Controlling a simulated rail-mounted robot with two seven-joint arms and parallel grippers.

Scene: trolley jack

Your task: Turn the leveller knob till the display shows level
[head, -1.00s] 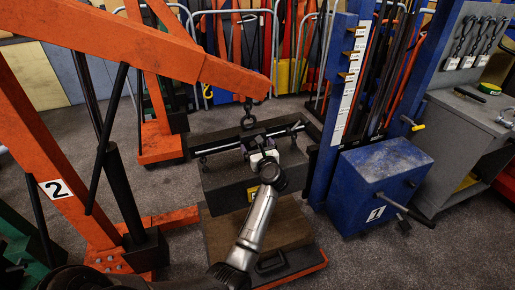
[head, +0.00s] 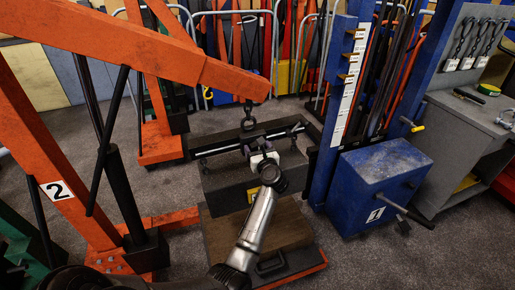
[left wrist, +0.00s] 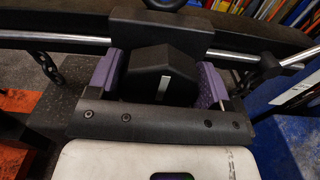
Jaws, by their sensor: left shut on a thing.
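The leveller is a dark bar with bright rods (head: 213,151), hung by a chain and hook (head: 249,118) from the orange crane arm over a dark block (head: 225,186). My left gripper (head: 264,160) is at the middle of the bar. In the left wrist view its purple-padded fingers (left wrist: 165,78) are shut on the black leveller knob (left wrist: 172,72), which has a pale mark line on its face. The mark stands close to upright in that view. The knob is hidden behind my gripper in the head view. I cannot make out a display reading. My right gripper is out of view.
The orange crane (head: 110,35) marked 2 stands at the left. A blue post with a blue box (head: 380,180) marked 1 stands close at the right of the load. A grey workbench (head: 465,125) is further right. Open floor (head: 370,265) lies at the front right.

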